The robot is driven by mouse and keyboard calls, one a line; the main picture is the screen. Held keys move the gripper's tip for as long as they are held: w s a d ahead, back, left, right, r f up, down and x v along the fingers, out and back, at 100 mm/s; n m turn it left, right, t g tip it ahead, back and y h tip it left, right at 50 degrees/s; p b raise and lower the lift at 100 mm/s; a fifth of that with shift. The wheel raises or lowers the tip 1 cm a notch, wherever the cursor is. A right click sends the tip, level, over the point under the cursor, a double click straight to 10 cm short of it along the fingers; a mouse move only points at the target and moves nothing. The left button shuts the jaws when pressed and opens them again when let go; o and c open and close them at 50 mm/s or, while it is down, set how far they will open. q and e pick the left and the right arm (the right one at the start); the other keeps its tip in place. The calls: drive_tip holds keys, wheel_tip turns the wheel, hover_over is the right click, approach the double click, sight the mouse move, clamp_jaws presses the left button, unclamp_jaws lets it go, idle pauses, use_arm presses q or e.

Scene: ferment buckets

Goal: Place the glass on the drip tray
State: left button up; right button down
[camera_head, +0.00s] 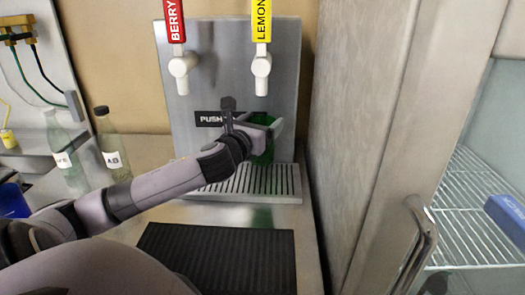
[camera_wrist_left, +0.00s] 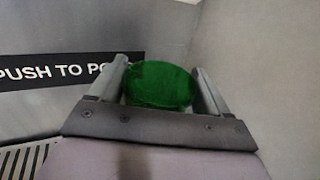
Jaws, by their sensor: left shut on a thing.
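The green glass (camera_head: 263,152) shows in the head view in front of the steel dispenser, partly hidden by my gripper. My left gripper (camera_head: 270,127) is shut on it, below the yellow LEMON tap and over the right part of the drip tray. In the left wrist view the glass (camera_wrist_left: 160,85) is between the two fingers (camera_wrist_left: 162,88). The slotted drip tray (camera_head: 250,194) sits at the foot of the dispenser, and a corner of it shows in the left wrist view (camera_wrist_left: 20,160). I cannot tell whether the glass touches the tray. My right gripper is not in view.
The dispenser (camera_head: 215,75) carries a red BERRY tap (camera_head: 182,66) and a yellow LEMON tap (camera_head: 262,68). Bottles (camera_head: 112,150) stand at the left. A black ribbed mat (camera_head: 220,258) lies in front. A grey wall and fridge door (camera_head: 375,120) close off the right.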

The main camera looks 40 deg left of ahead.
use_arm(q)
drive_tip(key=shift+f+b, duration=0.4)
drive_tip(key=shift+f, duration=2.05)
drive_tip(key=shift+f, duration=0.1)
drive_tip(key=o, duration=1.5)
drive_tip(key=shift+s+d, duration=0.15)
drive_tip(key=shift+s, duration=0.35)
drive_tip(key=shift+b+v, duration=0.3)
drive_tip(key=shift+v, duration=5.15)
drive_tip(key=shift+d, duration=0.1)
